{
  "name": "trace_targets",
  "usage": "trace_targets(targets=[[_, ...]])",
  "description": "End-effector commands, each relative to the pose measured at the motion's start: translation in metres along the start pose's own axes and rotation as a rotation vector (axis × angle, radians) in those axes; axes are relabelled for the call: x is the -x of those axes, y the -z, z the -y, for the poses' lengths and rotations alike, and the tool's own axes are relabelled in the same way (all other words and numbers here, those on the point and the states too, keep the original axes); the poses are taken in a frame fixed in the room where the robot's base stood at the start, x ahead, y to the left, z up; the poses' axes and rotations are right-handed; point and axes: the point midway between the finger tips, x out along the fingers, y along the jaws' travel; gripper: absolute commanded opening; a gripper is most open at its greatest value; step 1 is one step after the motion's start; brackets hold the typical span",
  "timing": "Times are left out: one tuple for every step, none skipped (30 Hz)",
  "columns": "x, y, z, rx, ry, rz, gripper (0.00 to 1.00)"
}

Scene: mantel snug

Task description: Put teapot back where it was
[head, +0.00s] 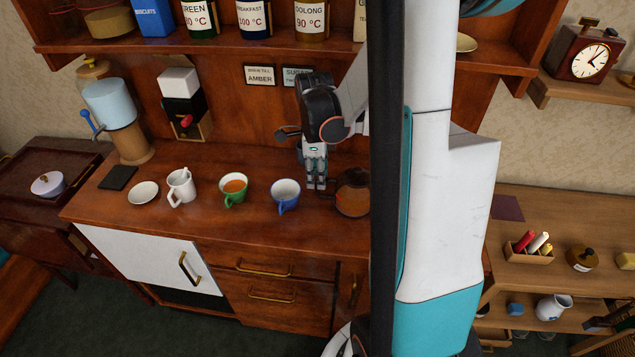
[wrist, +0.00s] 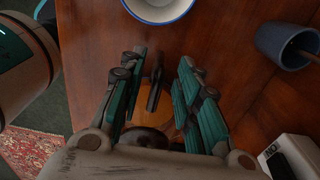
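The teapot (head: 353,196) is a round amber glass pot on the wooden counter, partly hidden by my dark column in the head view. In the wrist view its amber body (wrist: 157,118) and dark handle (wrist: 154,92) show between the fingers, its lower part hidden by my gripper. My gripper (head: 316,186) points down at the counter just left of the teapot. In the wrist view my gripper (wrist: 161,68) is open, with gaps between the handle and both fingers. I see no clear contact.
A blue cup (head: 285,196) stands just left of my gripper, with a green cup of tea (head: 234,188), a white mug (head: 181,187) and a saucer (head: 143,193) further left. A blue-grey pot (wrist: 284,44) is near in the wrist view. A shelf (head: 230,46) hangs above.

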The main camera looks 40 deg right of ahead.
Motion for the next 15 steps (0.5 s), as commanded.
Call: trace_targets(targets=[[0.013, 0.0, 0.0, 0.0, 0.0, 0.0, 0.31], [0.018, 0.0, 0.0, 0.0, 0.0, 0.0, 0.31], [0.024, 0.0, -0.001, 0.0, 0.0, 0.0, 0.31], [0.029, 0.0, 0.0, 0.0, 0.0, 0.0, 0.31], [0.032, 0.0, 0.0, 0.0, 0.0, 0.0, 0.31], [0.036, 0.0, 0.0, 0.0, 0.0, 0.0, 0.31], [0.039, 0.0, 0.0, 0.0, 0.0, 0.0, 0.31], [0.042, 0.0, 0.0, 0.0, 0.0, 0.0, 0.31], [0.044, 0.0, 0.0, 0.0, 0.0, 0.0, 0.31], [0.045, 0.0, 0.0, 0.0, 0.0, 0.0, 0.31], [0.046, 0.0, 0.0, 0.0, 0.0, 0.0, 0.31], [0.047, 0.0, 0.0, 0.0, 0.0, 0.0, 0.31], [0.047, 0.0, 0.0, 0.0, 0.0, 0.0, 0.31], [0.047, 0.0, 0.0, 0.0, 0.0, 0.0, 0.31], [0.047, 0.0, 0.0, 0.0, 0.0, 0.0, 0.31]])
